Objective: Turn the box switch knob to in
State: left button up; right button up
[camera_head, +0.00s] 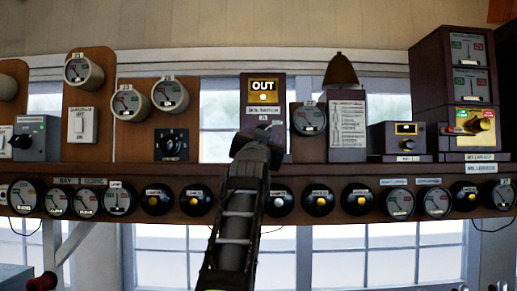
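The box switch (263,84) is a dark brown box standing on the shelf near the middle. Its yellow window reads OUT, with a small pale light below it. A small white label sits on its lower front. My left gripper (258,145), whose arm rises from the bottom slightly left of centre, is at the lower front of this box. The gripper and its wrist cover that part, so the knob is hidden. I cannot tell whether the fingers are open, shut or touching the knob. My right gripper is not in view.
The wooden shelf (360,174) carries close neighbours: a round gauge (308,118) on the right and a board with two dials and a black knob (171,144) on the left. Several dials line the shelf's front.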

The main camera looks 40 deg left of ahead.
pick_arm(q)
jog(key=f+p+x, duration=0.1)
jog(key=p+x, duration=0.7)
jog(key=p, duration=0.1)
jog(key=shift+a+f, duration=0.15)
jog(key=shift+a, duration=0.2)
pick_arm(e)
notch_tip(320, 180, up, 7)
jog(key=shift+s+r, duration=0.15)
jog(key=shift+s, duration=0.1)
pick_arm(q)
jog(key=shift+w, duration=0.15)
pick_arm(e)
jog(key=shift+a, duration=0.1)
pick_arm(q)
grip_shut()
